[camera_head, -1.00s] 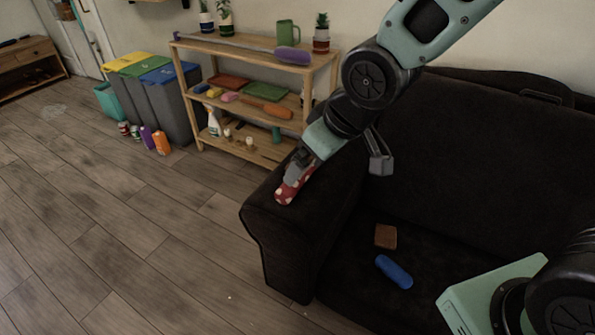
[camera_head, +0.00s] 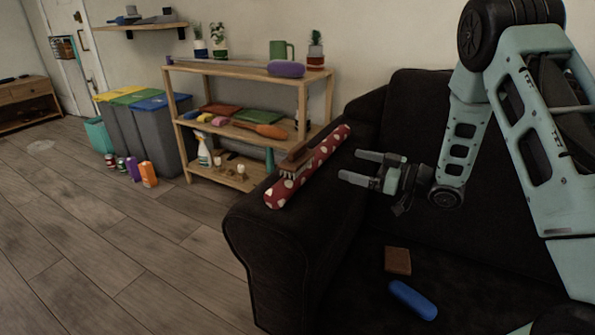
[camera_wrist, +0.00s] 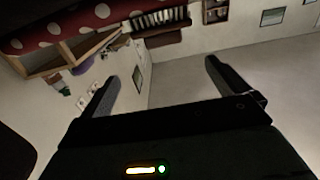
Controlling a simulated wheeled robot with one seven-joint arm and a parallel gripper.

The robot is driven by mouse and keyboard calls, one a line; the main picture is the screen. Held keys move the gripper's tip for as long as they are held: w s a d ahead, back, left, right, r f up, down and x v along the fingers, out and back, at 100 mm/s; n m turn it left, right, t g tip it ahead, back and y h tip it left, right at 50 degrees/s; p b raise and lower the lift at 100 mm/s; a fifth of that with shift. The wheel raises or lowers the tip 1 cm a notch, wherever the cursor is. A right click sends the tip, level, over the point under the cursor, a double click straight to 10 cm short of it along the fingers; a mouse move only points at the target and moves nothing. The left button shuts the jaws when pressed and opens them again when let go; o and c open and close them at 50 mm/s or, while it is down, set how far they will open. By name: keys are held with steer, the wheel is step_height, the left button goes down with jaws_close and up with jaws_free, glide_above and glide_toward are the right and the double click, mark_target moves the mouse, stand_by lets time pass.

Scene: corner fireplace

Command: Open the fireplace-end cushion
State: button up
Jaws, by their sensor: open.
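The dark sofa's seat cushion (camera_head: 365,290) lies flat below my gripper, in the lower middle of the head view. A brown block (camera_head: 398,261) and a blue rounded object (camera_head: 413,300) rest on it. No fireplace shows, so I cannot tell which end of the sofa this is. My gripper (camera_head: 353,165) is open and empty, beside the sofa arm and above the seat, pointing left. It also shows open in the wrist view (camera_wrist: 158,80).
A wooden shelf unit (camera_head: 178,90) with plants, bottles and tools stands behind the sofa arm. Colored-lid bins (camera_head: 165,130) are left of it. The wooden floor (camera_head: 100,245) at left is largely clear. The sofa back (camera_head: 425,110) rises behind my gripper.

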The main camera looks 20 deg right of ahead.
steer(key=b, duration=0.2)
glide_toward(301, 152)
steer(key=x, duration=0.5)
steer(key=shift+w+r, duration=0.1)
steer(key=shift+w, duration=0.2)
steer(key=x, duration=0.2)
steer(key=b+x, duration=0.1)
steer(key=x, duration=0.1)
steer(key=shift+a, duration=0.5)
steer(key=shift+w+a, duration=0.25)
steer(key=shift+w, duration=0.1)
steer(key=c, duration=1.1)
steer(key=shift+c, duration=0.2)
